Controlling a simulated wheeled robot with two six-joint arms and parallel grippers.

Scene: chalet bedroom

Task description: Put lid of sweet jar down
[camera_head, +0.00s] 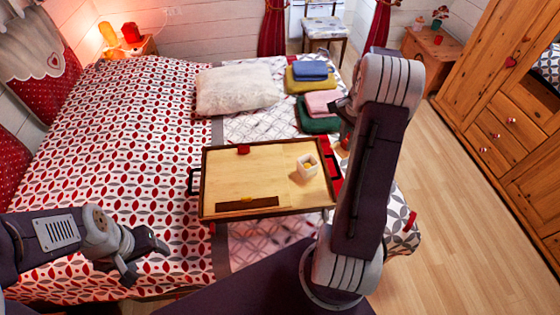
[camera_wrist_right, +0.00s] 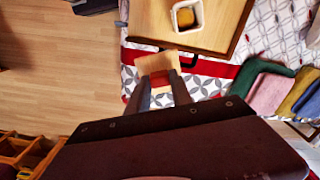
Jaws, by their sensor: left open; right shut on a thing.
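The sweet jar (camera_head: 308,167), a white square pot with yellow inside, stands open on the right side of the wooden tray (camera_head: 265,175). It also shows in the right wrist view (camera_wrist_right: 187,15). My right gripper (camera_wrist_right: 157,84) is shut on the lid (camera_wrist_right: 151,64), a square light-wood piece with a red part between the fingertips. The lid is off the jar, beyond the tray's edge in that view. My left gripper (camera_head: 145,261) is open and empty over the bed's near left.
The tray lies on the patterned bed (camera_head: 140,130) and also holds a red object (camera_head: 243,150) and a dark strip (camera_head: 247,203). A pillow (camera_head: 237,90) and folded cloths (camera_head: 309,84) lie behind it. Wooden floor (camera_head: 450,180) is clear at right, before a wardrobe (camera_head: 500,130).

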